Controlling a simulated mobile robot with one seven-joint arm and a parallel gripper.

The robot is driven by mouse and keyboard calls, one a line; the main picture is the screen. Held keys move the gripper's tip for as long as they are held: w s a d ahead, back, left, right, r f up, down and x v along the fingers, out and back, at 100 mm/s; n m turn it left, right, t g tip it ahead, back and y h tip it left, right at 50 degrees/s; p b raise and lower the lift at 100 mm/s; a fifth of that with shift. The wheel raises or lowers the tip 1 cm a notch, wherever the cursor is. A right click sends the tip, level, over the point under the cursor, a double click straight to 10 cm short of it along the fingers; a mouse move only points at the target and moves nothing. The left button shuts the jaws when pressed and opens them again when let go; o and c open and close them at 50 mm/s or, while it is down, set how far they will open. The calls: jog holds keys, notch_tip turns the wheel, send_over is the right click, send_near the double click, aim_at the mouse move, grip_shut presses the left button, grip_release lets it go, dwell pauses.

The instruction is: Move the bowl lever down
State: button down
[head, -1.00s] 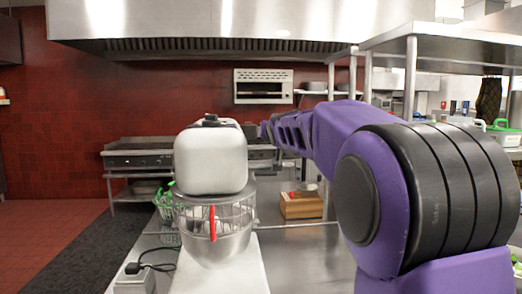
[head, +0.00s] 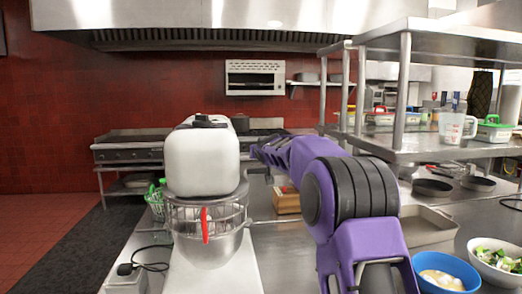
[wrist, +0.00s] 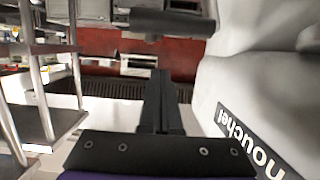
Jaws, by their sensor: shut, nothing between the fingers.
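The stand mixer has a white head (head: 202,160) over a wire guard and a steel bowl (head: 208,248). A red handle (head: 204,226) hangs at the front of the guard. In the wrist view the mixer's pale body (wrist: 262,90) fills the right side. A black bar (wrist: 172,23), which looks like the bowl lever, crosses the top beside that body. My gripper (wrist: 162,73) is shut and empty, its fingertips just below the bar in the picture; whether they touch is unclear.
A steel shelf unit (head: 410,157) stands to the right on the counter. A blue bowl (head: 446,272) and a white bowl of greens (head: 497,262) sit at the front right. A wooden box (head: 287,201) lies behind the mixer. Bare counter shows right of the mixer.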

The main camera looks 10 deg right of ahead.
jog(key=shift+f, duration=0.5)
jog(key=shift+s+f, duration=0.25)
jog(key=shift+s, duration=0.1)
jog(key=shift+s+f+b, duration=0.45)
jog(key=shift+s+f, duration=0.25)
jog(key=shift+f, duration=0.25)
jog(key=shift+d+f, duration=0.15)
jog(key=shift+f, duration=0.05)
jog(key=shift+s+f+t+b, duration=0.15)
jog(key=shift+s+t+b, duration=0.2)
jog(key=shift+b, duration=0.45)
